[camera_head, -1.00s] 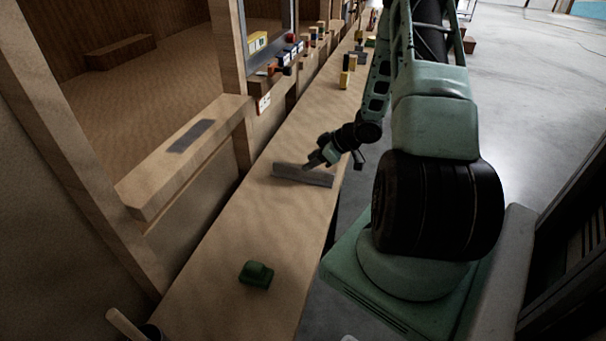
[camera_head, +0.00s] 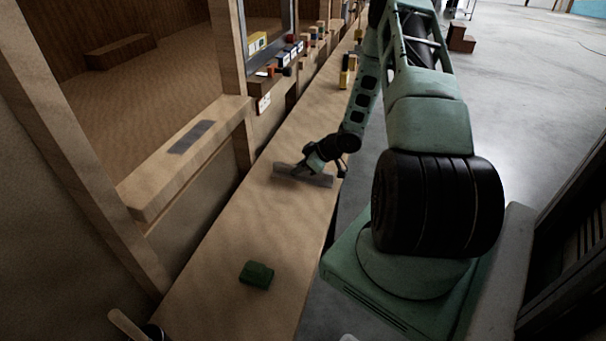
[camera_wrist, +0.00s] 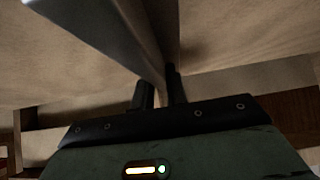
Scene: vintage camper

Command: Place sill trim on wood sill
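The sill trim (camera_head: 318,180) is a long grey strip on the wooden counter in the head view. The wood sill (camera_head: 152,182) is the raised ledge to its left, with a flat dark grey patch (camera_head: 191,137) on top. My gripper (camera_head: 301,171) is down at the middle of the trim. In the wrist view the trim (camera_wrist: 98,28) runs from the upper left down between the two fingers of my gripper (camera_wrist: 160,92). The fingers are close on either side of it; whether they press on it I cannot tell. The fingertips are partly hidden in shadow.
A small green block (camera_head: 257,274) lies on the counter (camera_head: 225,255) nearer the camera. Yellow blocks (camera_head: 345,78) stand farther along it. A wooden post (camera_head: 229,60) rises at the sill's far end. The counter between trim and green block is clear.

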